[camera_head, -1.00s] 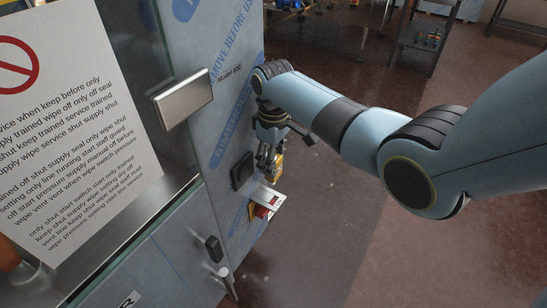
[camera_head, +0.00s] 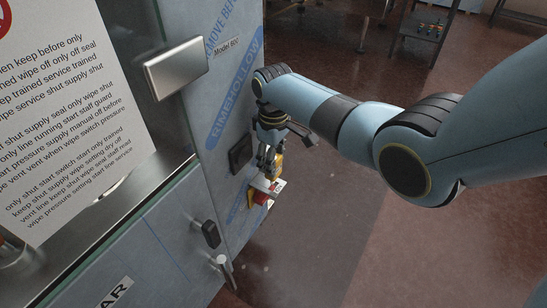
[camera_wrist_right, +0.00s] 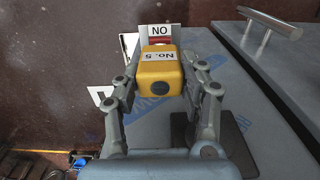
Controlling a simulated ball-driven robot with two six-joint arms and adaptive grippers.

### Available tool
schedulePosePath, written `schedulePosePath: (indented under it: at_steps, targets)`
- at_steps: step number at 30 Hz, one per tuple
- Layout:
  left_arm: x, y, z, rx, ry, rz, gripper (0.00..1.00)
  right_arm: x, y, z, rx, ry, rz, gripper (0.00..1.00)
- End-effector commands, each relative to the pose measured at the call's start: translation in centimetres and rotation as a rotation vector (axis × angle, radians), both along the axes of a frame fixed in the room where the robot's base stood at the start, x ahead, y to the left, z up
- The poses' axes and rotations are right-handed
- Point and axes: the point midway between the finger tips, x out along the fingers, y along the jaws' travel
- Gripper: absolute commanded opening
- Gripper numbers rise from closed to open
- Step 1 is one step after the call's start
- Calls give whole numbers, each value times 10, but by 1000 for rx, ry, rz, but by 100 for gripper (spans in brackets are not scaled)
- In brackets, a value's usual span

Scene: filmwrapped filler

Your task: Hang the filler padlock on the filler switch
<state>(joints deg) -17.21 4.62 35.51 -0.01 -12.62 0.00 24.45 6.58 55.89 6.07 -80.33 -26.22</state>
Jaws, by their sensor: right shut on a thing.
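My right gripper (camera_head: 269,168) is shut on the yellow padlock (camera_head: 279,164). In the right wrist view the padlock (camera_wrist_right: 160,72) sits between both fingers (camera_wrist_right: 160,85) and reads "No. 5". The red and yellow switch (camera_head: 260,198), with a white tag, is on the film-covered machine front, just below the padlock in the head view. In the wrist view a white "NO" tag (camera_wrist_right: 160,31) and a red part of the switch (camera_wrist_right: 160,42) show just beyond the padlock. The shackle is mostly hidden, so I cannot tell whether it touches the switch. My left gripper is not in view.
A dark square plate (camera_head: 240,153) is on the panel beside my right gripper. A silver handle (camera_head: 176,67) sticks out higher up. A black latch (camera_head: 211,233) is below. The floor (camera_head: 330,230) to the right is clear. A dark cart (camera_head: 425,35) stands far back.

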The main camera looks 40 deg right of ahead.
Motion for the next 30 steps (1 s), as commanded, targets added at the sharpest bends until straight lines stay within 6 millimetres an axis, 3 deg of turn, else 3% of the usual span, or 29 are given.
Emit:
schedulePosePath:
  at_steps: [30]
  targets:
    - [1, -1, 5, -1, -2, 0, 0, 0, 0, 1, 0, 0, 0, 4]
